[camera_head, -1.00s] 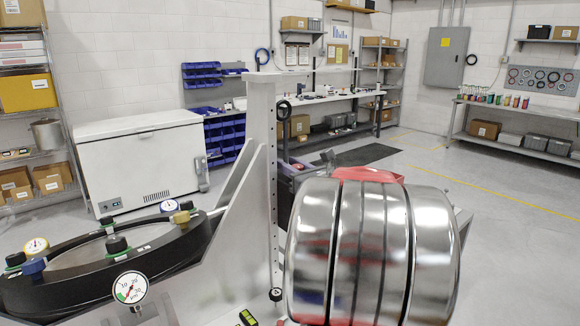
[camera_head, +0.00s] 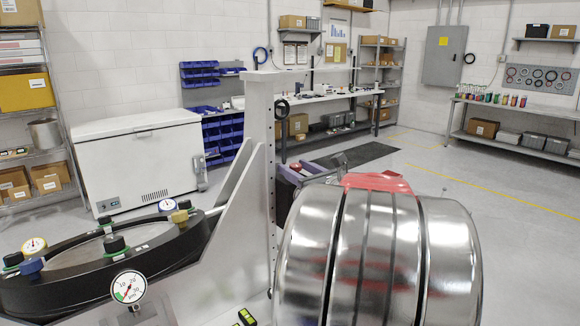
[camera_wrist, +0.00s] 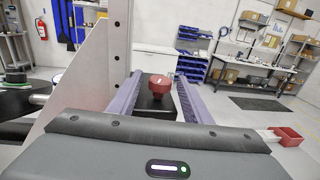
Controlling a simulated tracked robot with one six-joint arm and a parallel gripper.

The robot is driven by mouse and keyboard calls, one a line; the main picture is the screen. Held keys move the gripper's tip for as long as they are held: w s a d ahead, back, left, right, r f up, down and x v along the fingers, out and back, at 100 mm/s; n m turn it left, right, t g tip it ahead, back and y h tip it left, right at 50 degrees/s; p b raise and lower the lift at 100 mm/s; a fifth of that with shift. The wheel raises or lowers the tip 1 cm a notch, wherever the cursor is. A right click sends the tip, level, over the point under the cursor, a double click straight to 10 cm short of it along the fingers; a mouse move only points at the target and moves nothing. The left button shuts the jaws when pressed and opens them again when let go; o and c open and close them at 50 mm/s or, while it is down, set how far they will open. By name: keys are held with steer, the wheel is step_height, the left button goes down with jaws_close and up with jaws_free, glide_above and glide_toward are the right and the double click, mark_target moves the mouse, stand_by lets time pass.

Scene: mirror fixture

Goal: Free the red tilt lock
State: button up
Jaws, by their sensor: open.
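The red tilt lock, a small red knob on a dark base, (camera_wrist: 161,84) shows in the wrist view between the two purple fingers of my gripper (camera_wrist: 157,77). The fingers are open, one on each side of the knob, with a visible gap on both sides in the picture. I cannot tell how far they reach along it in depth. The white upright of the fixture (camera_head: 259,150) stands to the left of my gripper, with holes down its post.
A black ring (camera_head: 160,250) with several coloured knobs lies left of the upright, with a round gauge (camera_head: 128,287) at its front. A red box-shaped part (camera_wrist: 287,135) shows at the right in the wrist view. A white chest freezer (camera_head: 140,165) and workbenches stand farther back.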

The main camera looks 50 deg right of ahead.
steer(key=v, duration=0.9)
steer(key=shift+s, duration=0.3)
steer(key=shift+a, duration=0.1)
